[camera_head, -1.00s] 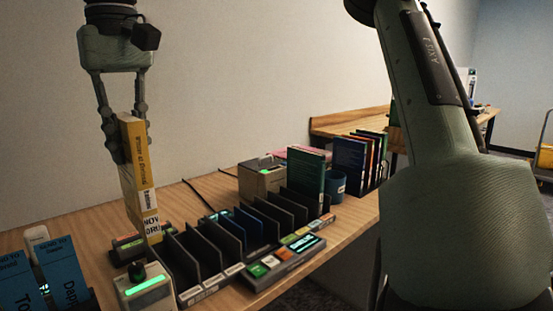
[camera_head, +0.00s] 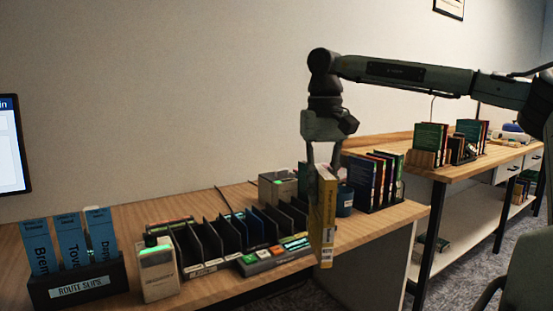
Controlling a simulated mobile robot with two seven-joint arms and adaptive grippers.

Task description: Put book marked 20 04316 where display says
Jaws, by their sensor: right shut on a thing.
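A yellow book (camera_head: 322,220) hangs upright in my right gripper (camera_head: 323,166), which is shut on its upper part. The book is in front of the right end of the dark slotted sorter (camera_head: 208,238), by the table's front edge. Its spine lettering is too small to read here. The sorter has several upright dividers and a blue item in one slot. A button panel (camera_head: 262,262) with a small lit display (camera_head: 296,244) lies along its front. A monitor (camera_head: 12,145) is cut off at the left edge, its text mostly out of frame. My left gripper is not in view.
A route-slip holder (camera_head: 80,283) with blue slips and a pale device (camera_head: 157,268) stand left of the sorter. A box (camera_head: 277,187), a blue cup (camera_head: 345,201) and a row of books (camera_head: 366,182) stand behind and right. A second table (camera_head: 455,170) is at right.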

